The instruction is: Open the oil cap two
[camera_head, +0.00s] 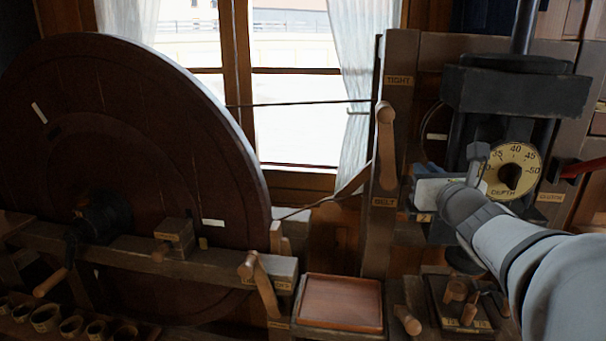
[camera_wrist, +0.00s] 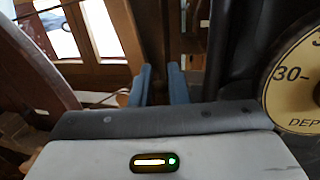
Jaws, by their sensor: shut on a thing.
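My gripper (camera_head: 432,190) is at the front of the dark press on the right, just above a small plate marked 2 (camera_head: 424,217). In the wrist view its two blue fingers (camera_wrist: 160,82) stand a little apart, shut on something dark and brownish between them. The held thing sits where oil cap two belongs by the plate, but the gripper body hides it in the head view, and its shape cannot be made out. Whether the cap is turned or lifted cannot be told.
The round DEPTH dial (camera_head: 512,170) is close on the right of my gripper. A wooden post with a TIGHT lever (camera_head: 386,140) stands to its left. A big dark wheel (camera_head: 130,150) fills the left. A wooden tray (camera_head: 341,302) and a small box with pegs (camera_head: 460,305) are below.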

